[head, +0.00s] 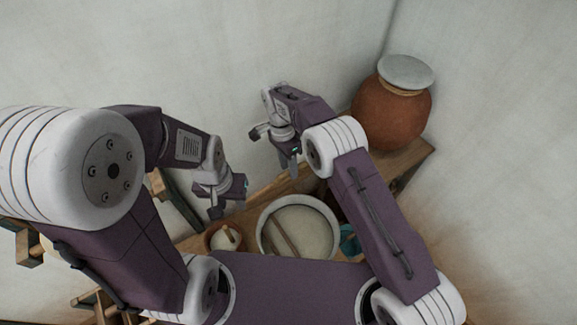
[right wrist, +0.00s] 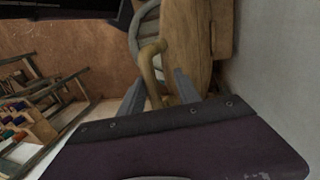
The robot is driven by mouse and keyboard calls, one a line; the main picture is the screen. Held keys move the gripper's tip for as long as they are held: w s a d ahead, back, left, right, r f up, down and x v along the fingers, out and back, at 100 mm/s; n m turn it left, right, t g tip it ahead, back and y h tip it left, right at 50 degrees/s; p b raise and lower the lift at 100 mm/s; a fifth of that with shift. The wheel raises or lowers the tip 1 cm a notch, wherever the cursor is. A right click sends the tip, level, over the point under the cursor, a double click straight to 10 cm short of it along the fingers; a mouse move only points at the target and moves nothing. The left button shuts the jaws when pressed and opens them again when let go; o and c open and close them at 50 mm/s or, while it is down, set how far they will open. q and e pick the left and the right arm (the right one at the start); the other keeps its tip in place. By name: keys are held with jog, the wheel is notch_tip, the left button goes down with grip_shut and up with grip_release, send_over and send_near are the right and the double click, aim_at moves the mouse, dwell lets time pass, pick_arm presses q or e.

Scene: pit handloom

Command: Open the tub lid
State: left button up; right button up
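In the right wrist view a tan bent handle (right wrist: 153,62) stands in front of a round-edged wooden board (right wrist: 186,35), which may be the tub lid. My right gripper (right wrist: 161,80) has its two grey fingers apart, one on either side of the handle; I cannot tell whether they touch it. In the head view my right gripper (head: 276,146) hangs near the back wall, above the bench. My left gripper (head: 226,198) is open and empty, left of the pale round basin.
A clay jar (head: 390,118) with a grey cover stands at the right end.

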jog(key=shift+s+r, duration=0.1)
jog(key=shift+r, duration=0.3)
jog(key=p+v, duration=0.1)
jog(key=v, duration=0.7)
jog(key=shift+r, duration=0.15)
